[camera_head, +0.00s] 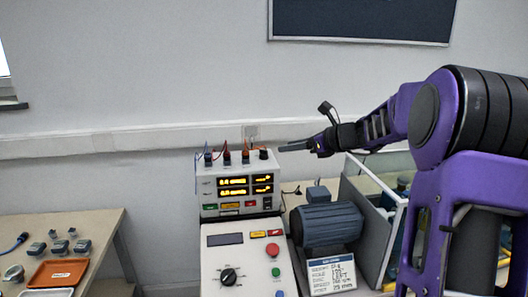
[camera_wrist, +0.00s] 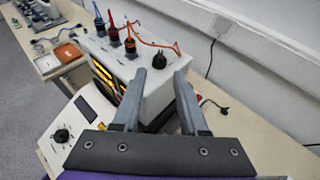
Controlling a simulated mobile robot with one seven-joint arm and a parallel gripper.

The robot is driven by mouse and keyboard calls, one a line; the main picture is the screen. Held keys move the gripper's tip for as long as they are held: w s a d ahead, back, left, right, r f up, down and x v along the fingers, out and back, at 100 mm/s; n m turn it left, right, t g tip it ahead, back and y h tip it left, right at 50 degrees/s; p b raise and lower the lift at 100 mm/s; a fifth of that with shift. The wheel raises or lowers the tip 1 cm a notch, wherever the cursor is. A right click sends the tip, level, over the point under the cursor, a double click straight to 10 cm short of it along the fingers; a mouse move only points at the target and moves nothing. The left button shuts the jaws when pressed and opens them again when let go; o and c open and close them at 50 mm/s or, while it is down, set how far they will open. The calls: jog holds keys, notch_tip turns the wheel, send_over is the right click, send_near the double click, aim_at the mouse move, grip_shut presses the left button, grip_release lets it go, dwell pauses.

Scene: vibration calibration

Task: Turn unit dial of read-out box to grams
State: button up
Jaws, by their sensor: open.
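A white box with a dark blank display (camera_head: 225,239) stands at the front centre. Its face carries a black pointer dial (camera_head: 229,276), which also shows at the left of the wrist view (camera_wrist: 62,135). The marks around the dial are too small to read. Behind it stands a second white box (camera_head: 208,187) with lit yellow digits and several plugs on top. I cannot tell from labels which is the read-out box. My gripper (camera_head: 294,147) is open and empty, above and right of the lit box, well away from the dial. In the wrist view its two fingers (camera_wrist: 159,74) are apart.
A blue-grey motor (camera_head: 328,224) with a label card (camera_head: 332,275) stands right of the dial box. A grey-walled bin (camera_head: 384,243) is further right. An orange tray (camera_head: 58,272) lies on a separate table at left. Leads rise from the plugs (camera_head: 226,155).

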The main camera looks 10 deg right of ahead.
aim_at(264, 154)
jog(key=x, duration=1.1)
jog(key=shift+w+f, duration=0.1)
grip_shut()
